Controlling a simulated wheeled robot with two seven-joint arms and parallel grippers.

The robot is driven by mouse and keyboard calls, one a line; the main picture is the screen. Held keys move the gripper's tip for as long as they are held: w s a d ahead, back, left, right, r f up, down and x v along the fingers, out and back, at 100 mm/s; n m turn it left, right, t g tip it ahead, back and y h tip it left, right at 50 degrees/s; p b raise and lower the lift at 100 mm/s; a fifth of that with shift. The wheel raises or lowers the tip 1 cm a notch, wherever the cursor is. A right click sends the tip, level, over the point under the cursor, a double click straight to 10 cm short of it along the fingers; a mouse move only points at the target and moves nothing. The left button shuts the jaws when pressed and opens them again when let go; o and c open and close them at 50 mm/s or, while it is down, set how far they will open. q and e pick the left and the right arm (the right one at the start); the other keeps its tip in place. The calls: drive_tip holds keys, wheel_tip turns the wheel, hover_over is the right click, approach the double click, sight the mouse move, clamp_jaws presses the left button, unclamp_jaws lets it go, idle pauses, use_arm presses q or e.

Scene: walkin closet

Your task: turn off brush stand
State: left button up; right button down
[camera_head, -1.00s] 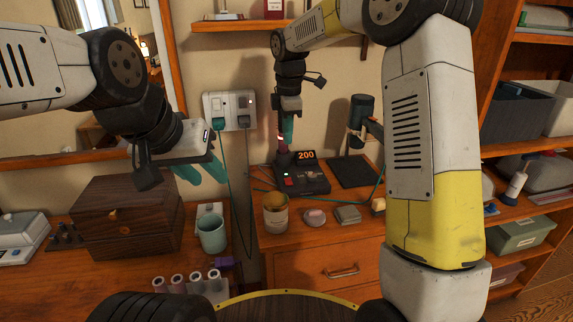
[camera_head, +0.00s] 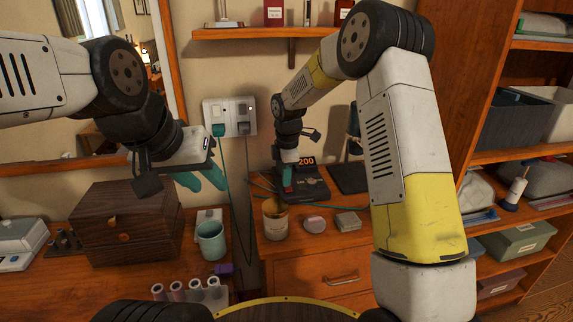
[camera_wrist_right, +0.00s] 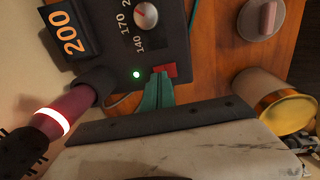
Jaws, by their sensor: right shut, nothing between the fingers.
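The brush stand is a dark box (camera_head: 313,187) on the wooden dresser, with an orange "200" display (camera_head: 306,161). In the right wrist view its base (camera_wrist_right: 186,50) shows a dial (camera_wrist_right: 145,14), a lit green light (camera_wrist_right: 136,74) and a red switch (camera_wrist_right: 167,71). A purple-red brush (camera_wrist_right: 62,122) with a glowing band stands beside the display. My right gripper (camera_wrist_right: 157,90) is shut and empty, its teal fingertips at the red switch; contact cannot be told. It also shows over the stand in the head view (camera_head: 287,178). My left gripper (camera_head: 203,180) hangs in the air at left, its fingers apart.
A tin (camera_head: 275,219), a round pink item (camera_head: 314,224) and a small grey box (camera_head: 348,221) stand in front of the stand. A wall outlet (camera_head: 230,117) with cords is behind. A wooden box (camera_head: 125,225) and teal cup (camera_head: 211,240) are at left.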

drive_tip(key=shift+f, duration=0.25)
